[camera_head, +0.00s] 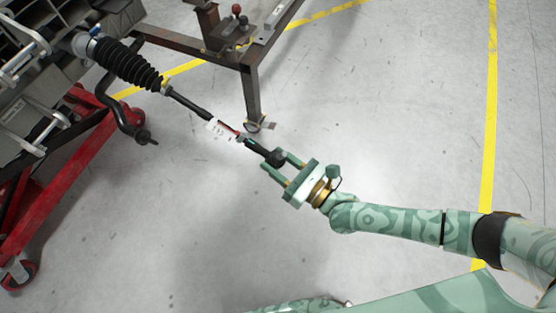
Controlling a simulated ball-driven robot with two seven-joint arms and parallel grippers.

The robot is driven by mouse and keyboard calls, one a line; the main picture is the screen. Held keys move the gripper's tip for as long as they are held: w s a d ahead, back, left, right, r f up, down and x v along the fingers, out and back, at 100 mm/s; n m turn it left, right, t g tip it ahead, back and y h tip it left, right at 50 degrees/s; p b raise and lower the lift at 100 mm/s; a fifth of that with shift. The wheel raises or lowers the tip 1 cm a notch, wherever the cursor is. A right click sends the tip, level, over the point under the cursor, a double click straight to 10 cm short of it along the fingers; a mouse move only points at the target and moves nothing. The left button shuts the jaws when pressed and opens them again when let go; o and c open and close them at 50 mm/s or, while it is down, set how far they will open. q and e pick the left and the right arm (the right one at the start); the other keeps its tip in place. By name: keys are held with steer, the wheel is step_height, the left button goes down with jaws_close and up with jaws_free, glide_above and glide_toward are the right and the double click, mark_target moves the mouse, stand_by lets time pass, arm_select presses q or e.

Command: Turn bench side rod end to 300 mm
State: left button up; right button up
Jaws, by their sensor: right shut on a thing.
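A black rod end (265,151) sits at the lower right end of a steering rod (190,104). The rod runs up and left into a black ribbed bellows (125,64). A white label or gauge with a red part (222,129) sits on the rod just behind the rod end; its markings are too small to read. My right gripper (277,165) comes in from the right and is shut on the rod end, with a finger on either side of it. My left gripper is not in view.
A red wheeled stand (62,180) carries the chassis at the left, with a black curved bar (125,118) hanging near it. A brown metal bench (252,95) stands behind the rod, one leg close to it. The grey floor (390,120) at the right is clear.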

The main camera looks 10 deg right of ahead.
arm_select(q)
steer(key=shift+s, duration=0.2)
arm_select(e)
steer(key=shift+d+f, duration=0.25)
steer(key=shift+d, duration=0.05)
steer(key=o, duration=1)
steer(key=shift+c, duration=0.2)
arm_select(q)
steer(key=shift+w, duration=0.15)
arm_select(e)
steer(key=shift+a+r, duration=0.1)
steer(key=shift+s, duration=0.1)
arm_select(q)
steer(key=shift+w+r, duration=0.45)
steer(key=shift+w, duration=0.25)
arm_select(e)
steer(key=v, duration=1.6)
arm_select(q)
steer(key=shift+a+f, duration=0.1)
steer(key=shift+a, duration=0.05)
